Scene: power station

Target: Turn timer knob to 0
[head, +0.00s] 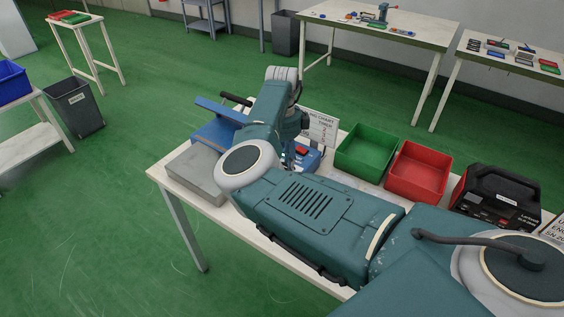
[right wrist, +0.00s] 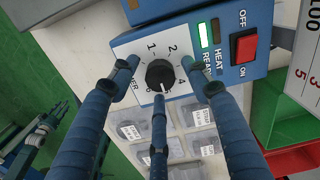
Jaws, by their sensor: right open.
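The timer knob (right wrist: 160,75) is black and round on a white dial face with numbers; I read 1, 2 and 4, and part of the dial is covered by my fingers. A pale mark shows near the knob's lower edge; its exact setting is hard to tell. My right gripper (right wrist: 158,73) is open, its three blue fingers spread around the knob. I cannot tell whether they touch it. The blue machine (head: 311,160) carrying the knob stands on the table, mostly hidden behind my right arm in the head view.
A red OFF/ON switch (right wrist: 244,45) and a lit green indicator (right wrist: 205,35) are beside the dial. Small labelled packets (right wrist: 180,145) lie below it. A green bin (head: 368,150), a red bin (head: 417,172) and a black-red charger (head: 497,195) stand to the right; a grey block (head: 193,172) lies left.

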